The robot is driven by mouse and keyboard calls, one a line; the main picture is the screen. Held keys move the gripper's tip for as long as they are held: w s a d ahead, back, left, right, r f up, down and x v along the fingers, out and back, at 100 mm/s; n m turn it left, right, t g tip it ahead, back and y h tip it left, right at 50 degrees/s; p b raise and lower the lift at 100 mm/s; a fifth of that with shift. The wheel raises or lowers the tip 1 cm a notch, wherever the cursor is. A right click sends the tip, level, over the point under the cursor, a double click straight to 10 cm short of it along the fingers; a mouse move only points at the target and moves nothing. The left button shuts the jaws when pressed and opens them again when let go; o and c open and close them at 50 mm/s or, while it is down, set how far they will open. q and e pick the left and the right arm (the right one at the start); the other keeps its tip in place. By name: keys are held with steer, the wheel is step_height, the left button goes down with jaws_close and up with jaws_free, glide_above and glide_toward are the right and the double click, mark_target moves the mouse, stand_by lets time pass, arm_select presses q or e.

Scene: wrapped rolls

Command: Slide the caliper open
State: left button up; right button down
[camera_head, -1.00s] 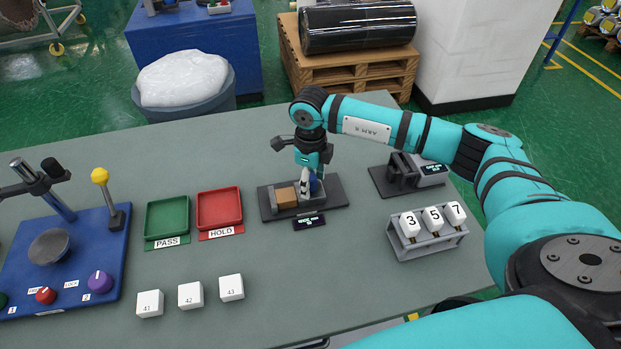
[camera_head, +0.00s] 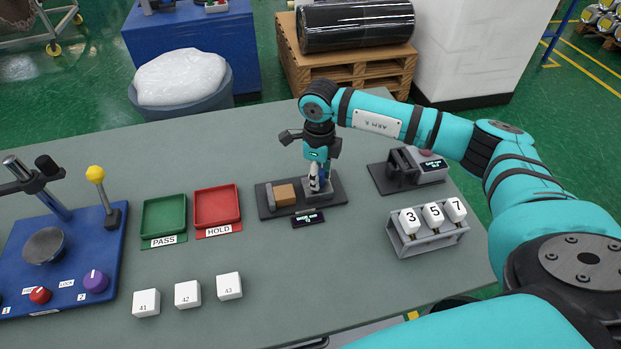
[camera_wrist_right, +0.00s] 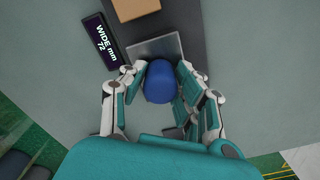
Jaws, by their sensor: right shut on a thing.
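The caliper (camera_head: 336,203) is a dark base plate on the table with a grey fixed jaw at its left and a grey sliding jaw at its right. A brown block (camera_head: 285,194) sits at the left jaw; a gap separates it from the sliding jaw. The small display (camera_head: 308,219) in front reads "WIDE mm 72" in the wrist view (camera_wrist_right: 103,41). My right gripper (camera_head: 317,187) points down and is shut on the blue knob (camera_wrist_right: 159,82) of the sliding jaw. My left gripper is not in view.
A green PASS tray (camera_head: 164,217) and a red HOLD tray (camera_head: 217,206) stand left of the caliper. White numbered cubes (camera_head: 187,294) lie in front. A grey rack (camera_head: 430,235) and a dark device (camera_head: 410,170) stand right. A blue panel (camera_head: 75,250) is far left.

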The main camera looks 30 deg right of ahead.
steer(key=c, duration=1)
jaws_free()
steer(key=shift+a, duration=0.1)
steer(key=shift+r, duration=0.15)
step_height(320, 180, up, 12)
steer(key=shift+f, duration=0.1)
steer(key=shift+f, duration=0.15)
